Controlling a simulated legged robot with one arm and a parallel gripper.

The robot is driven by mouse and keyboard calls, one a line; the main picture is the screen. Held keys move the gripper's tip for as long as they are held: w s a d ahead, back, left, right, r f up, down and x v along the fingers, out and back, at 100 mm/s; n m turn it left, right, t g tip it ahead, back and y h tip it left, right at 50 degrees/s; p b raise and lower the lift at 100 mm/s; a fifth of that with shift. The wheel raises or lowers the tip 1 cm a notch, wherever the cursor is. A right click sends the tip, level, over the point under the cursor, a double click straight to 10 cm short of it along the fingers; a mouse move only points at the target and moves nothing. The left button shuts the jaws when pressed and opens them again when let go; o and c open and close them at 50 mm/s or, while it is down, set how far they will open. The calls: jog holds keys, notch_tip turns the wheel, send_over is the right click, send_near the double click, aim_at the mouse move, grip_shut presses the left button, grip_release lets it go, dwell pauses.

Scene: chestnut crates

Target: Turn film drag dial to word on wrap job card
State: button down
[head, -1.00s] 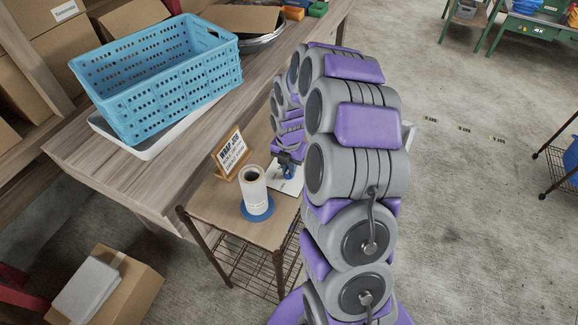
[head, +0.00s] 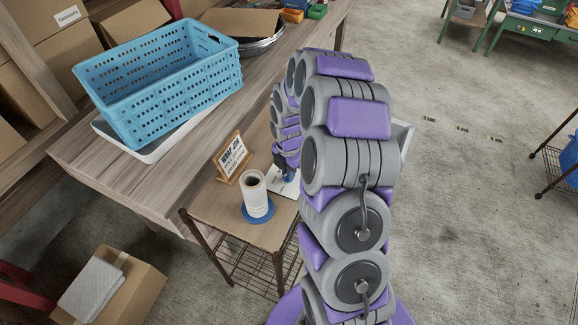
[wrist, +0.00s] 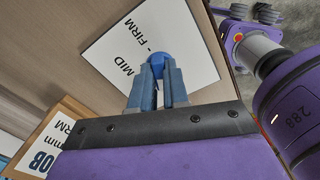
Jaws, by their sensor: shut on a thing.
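The film drag dial is a small blue knob (wrist: 162,60) on a white plate (wrist: 125,45) in the wrist view. The plate reads MID and FIRM; any other words are hidden. My gripper (wrist: 160,75) is shut on the knob, its two blue-grey fingers on either side. Which word the knob points to cannot be told. The wrap job card (head: 232,157) stands in a wooden holder on the small table in the head view. Its edge also shows at the lower left of the wrist view (wrist: 42,150), partly cut off. In the head view my arm mostly hides the plate.
A white film roll (head: 256,197) stands upright on a blue base (head: 258,218), left of the plate on the small table (head: 210,198). A blue crate (head: 165,85) sits on a white tray on the bench behind. Open floor (head: 470,210) lies to the right.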

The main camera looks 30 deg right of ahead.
jog(key=m+p, duration=0.2)
jog(key=m, duration=0.1)
jog(key=shift+r+m, duration=0.1)
jog(key=shift+m, duration=0.3)
jog(key=m+p, duration=0.1)
jog(key=m, duration=0.3)
jog(key=m+p, duration=0.1)
jog(key=m, duration=0.4)
jog(key=shift+p, duration=0.3)
jog(key=m, duration=0.3)
jog(key=shift+m+p, duration=0.3)
jog(key=shift+p, duration=0.05)
jog(key=m+p, duration=0.1)
jog(key=m, duration=0.6)
jog(key=shift+w, duration=0.15)
jog(key=m+p, duration=0.1)
jog(key=m, duration=0.2)
jog(key=shift+m, duration=0.4)
jog(key=shift+w+m+p, duration=0.1)
jog(key=shift+m+p, duration=0.3)
jog(key=shift+m, duration=1.7)
